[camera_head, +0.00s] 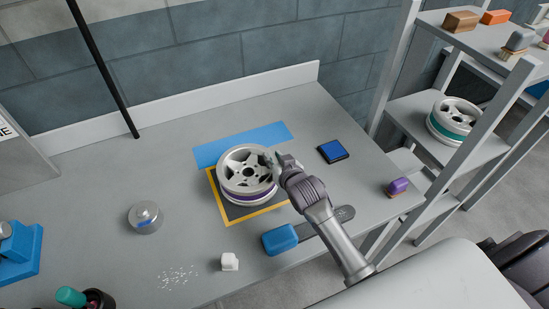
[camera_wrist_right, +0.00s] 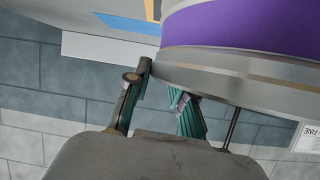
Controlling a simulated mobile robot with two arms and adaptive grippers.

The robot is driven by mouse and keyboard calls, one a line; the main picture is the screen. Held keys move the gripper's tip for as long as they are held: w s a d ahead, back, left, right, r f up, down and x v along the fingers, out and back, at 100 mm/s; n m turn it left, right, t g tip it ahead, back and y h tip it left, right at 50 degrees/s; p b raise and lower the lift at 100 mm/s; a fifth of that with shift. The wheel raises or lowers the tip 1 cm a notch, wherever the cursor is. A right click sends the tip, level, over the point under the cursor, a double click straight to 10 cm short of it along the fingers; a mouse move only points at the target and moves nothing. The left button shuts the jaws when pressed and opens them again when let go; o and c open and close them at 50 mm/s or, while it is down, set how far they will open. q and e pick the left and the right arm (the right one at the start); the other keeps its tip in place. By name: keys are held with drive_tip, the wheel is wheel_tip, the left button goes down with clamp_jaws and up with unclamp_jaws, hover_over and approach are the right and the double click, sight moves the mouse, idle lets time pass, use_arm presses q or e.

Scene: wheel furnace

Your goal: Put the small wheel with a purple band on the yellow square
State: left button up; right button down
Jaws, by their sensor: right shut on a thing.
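The small wheel with a purple band (camera_head: 246,196) is a silver spoked rim, roughly level, over the yellow square (camera_head: 258,213). The square is a yellow outline on the grey table, and the wheel hides its back part. Whether the wheel's underside touches the table I cannot tell. My right gripper (camera_head: 273,161) is at the wheel's right upper rim, shut on it. In the right wrist view, the wheel's purple band (camera_wrist_right: 240,28) fills the top right, close to the fingers (camera_wrist_right: 163,92). My left gripper is not in view.
A blue strip (camera_head: 240,145) lies behind the square. A blue-handled brush (camera_head: 280,239), white block (camera_head: 230,262) and metal canister (camera_head: 145,217) are in front and left. A dark blue pad (camera_head: 333,151) lies right. A shelf holds a teal-banded wheel (camera_head: 455,121).

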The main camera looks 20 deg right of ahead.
idle(0.3)
drive_tip(key=shift+f, duration=0.15)
drive_tip(key=c, duration=1)
unclamp_jaws()
drive_tip(key=shift+f, duration=0.1)
drive_tip(key=shift+s+r, duration=0.25)
drive_tip(key=shift+s, duration=0.05)
drive_tip(key=v, duration=1.1)
drive_tip(key=shift+s+r+b, duration=0.15)
drive_tip(key=shift+s+b, duration=0.05)
drive_tip(key=shift+b, duration=0.2)
